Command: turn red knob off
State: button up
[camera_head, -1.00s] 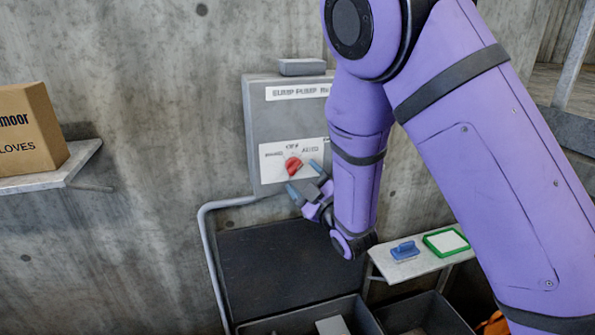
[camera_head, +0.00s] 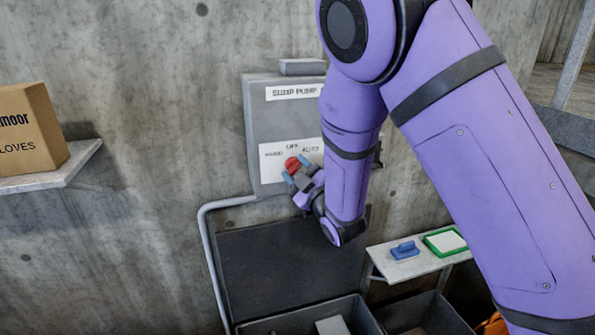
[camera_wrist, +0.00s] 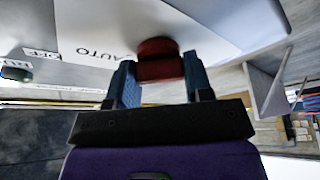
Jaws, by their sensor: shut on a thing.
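The red knob (camera_head: 292,164) sits on a white label plate (camera_head: 275,152) on the grey sump pump box (camera_head: 263,110) on the wall. The plate reads OFF at the top, AUTO at the right and a partly legible word at the left. My gripper (camera_head: 297,178) is at the knob. In the wrist view the red knob (camera_wrist: 158,60) lies between the two blue fingertips (camera_wrist: 160,80), which are shut on it. The knob's pointer direction is hidden by my gripper, so I cannot tell its setting.
A cardboard gloves box (camera_head: 30,130) stands on a shelf (camera_head: 50,178) at the left. A small shelf (camera_head: 415,265) at the lower right holds a blue object (camera_head: 404,250) and a green-framed item (camera_head: 445,242). Dark bins (camera_head: 310,318) stand below.

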jog(key=n+g, duration=0.1)
jog(key=n, duration=0.1)
jog(key=n+g, duration=0.1)
jog(key=n, duration=0.2)
jog(key=shift+d+y, duration=0.1)
jog(key=shift+y, duration=0.3)
jog(key=shift+n+g+h, duration=0.5)
jog(key=shift+n+g, duration=0.4)
jog(key=shift+n, duration=1.3)
jog(key=o, duration=0.9)
jog(key=shift+r, duration=0.1)
jog(key=v, duration=1)
jog(key=shift+s+d, duration=0.3)
